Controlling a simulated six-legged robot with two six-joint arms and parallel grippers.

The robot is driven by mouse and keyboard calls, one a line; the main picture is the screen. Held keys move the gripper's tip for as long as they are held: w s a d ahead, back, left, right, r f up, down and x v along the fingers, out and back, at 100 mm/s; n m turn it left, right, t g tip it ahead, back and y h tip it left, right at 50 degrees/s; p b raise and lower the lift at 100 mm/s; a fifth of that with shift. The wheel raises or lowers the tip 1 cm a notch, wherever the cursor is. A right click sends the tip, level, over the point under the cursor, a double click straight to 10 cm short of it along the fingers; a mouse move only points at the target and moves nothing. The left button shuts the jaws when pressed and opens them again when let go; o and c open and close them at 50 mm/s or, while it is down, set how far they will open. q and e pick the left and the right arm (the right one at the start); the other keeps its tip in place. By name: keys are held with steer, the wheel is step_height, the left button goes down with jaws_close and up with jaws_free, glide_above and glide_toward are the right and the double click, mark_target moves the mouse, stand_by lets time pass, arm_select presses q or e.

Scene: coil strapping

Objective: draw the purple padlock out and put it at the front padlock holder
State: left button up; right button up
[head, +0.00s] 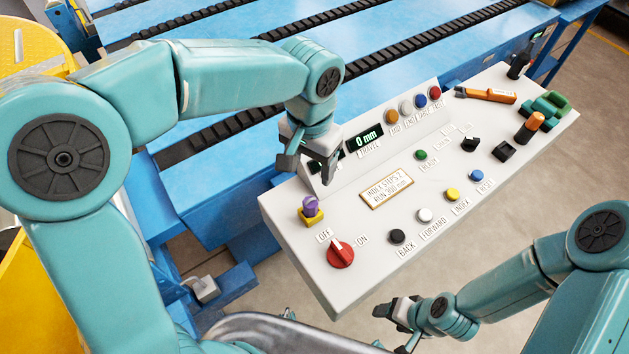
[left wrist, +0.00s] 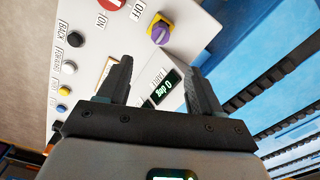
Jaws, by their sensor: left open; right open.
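The purple padlock (head: 310,205) sits upright on a yellow mount (head: 311,217) at the left end of the white console. In the left wrist view the purple padlock (left wrist: 160,34) shows beyond the fingertips, against its yellow mount. My left gripper (head: 308,168) is open and empty, above the console near the display, apart from the padlock. In the left wrist view its fingers (left wrist: 156,72) are spread. My right gripper (head: 390,325) is open and empty off the console's front edge. Two black holders (head: 470,145) (head: 503,151) stand at the console's right part; I cannot tell which is the front padlock holder.
A red switch knob (head: 340,252) stands close to the padlock. Black, white, yellow and blue buttons line the front of the console (head: 330,285). An orange-handled tool (head: 490,95), an orange-and-black item (head: 530,127) and green pieces (head: 551,104) occupy the far right.

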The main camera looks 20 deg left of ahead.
mark_target(312, 199)
arm_select(q)
step_height(312, 199, down, 12)
steer(key=shift+w+f, duration=0.1)
steer(key=shift+f, duration=0.5)
steer(key=shift+s+f, duration=0.2)
steer(key=shift+f, duration=0.1)
steer(key=shift+w+f, duration=0.1)
steer(key=shift+w, duration=0.05)
steer(key=shift+c, duration=0.3)
